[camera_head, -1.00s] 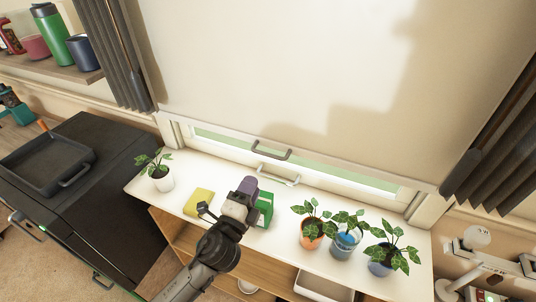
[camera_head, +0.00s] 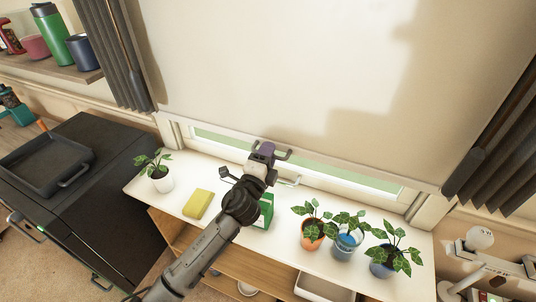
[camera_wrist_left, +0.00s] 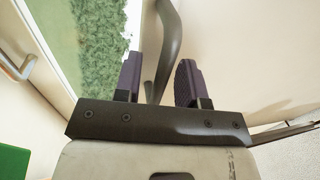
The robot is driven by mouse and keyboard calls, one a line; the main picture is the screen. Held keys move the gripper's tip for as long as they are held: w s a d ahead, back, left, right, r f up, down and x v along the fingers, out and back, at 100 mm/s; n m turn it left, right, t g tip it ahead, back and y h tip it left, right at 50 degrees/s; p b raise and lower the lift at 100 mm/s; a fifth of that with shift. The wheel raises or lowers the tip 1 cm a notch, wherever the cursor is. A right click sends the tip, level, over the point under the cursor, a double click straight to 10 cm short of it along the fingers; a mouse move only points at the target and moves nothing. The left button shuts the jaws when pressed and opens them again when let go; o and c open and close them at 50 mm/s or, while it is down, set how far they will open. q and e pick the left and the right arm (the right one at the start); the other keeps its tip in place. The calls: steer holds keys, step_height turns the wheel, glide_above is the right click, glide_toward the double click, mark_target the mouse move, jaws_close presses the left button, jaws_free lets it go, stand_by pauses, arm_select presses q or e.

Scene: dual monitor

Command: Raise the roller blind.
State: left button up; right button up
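The cream roller blind (camera_head: 280,75) hangs over the window, down to a narrow strip of glass above the sill. A dark curved handle (camera_head: 287,152) sits on its bottom bar. My left gripper (camera_head: 266,150) is at the left end of this handle and hides part of it. In the left wrist view, the two purple-padded fingers (camera_wrist_left: 160,85) are apart, with the handle (camera_wrist_left: 168,45) running between them. Gaps show beside the handle, so the gripper is open around it. My right gripper is not in view.
A lighter window handle (camera_head: 287,180) sits just below. The white sill shelf (camera_head: 225,190) holds a yellow block (camera_head: 197,203), a green box (camera_head: 266,210) and several potted plants, one an orange pot (camera_head: 312,236). Dark curtains (camera_head: 122,60) hang at both sides.

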arm_select(q)
jaws_close()
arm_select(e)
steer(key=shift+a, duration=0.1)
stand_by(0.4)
